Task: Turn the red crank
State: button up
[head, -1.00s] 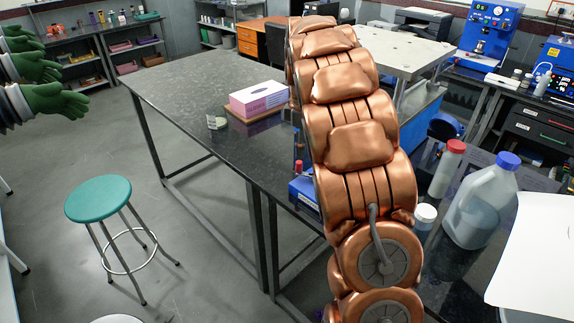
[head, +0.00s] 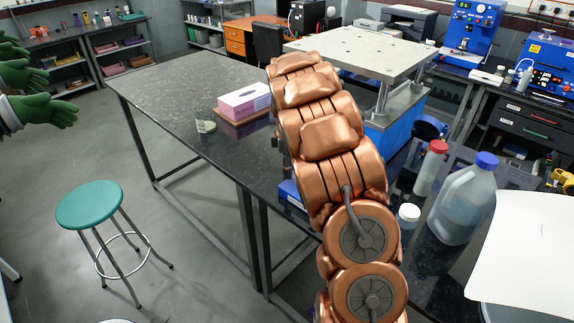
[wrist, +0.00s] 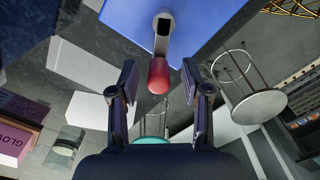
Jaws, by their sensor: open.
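In the wrist view the crank's red handle (wrist: 158,76) hangs from a grey metal arm (wrist: 163,28) on a blue body (wrist: 215,22). My gripper (wrist: 160,84) is open, with one dark finger on each side of the red handle. Gaps show between the handle and both fingers. How deep the handle sits between the fingertips is hard to tell. In the head view my copper arm covers the gripper and the crank. Only a small piece of a blue device (head: 290,194) shows at the arm's left edge.
A purple glove box (head: 244,99) and a small glass dish (head: 205,126) stand on the black bench (head: 180,84). A plastic jug (head: 463,205), a red-capped bottle (head: 431,166) and a white-lidded jar (head: 407,217) stand right of my arm. A teal stool (head: 90,204) is on the floor.

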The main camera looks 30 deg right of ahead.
jog(key=shift+f, duration=0.2)
grip_shut()
dwell(0.3)
jog(key=shift+a, duration=0.1)
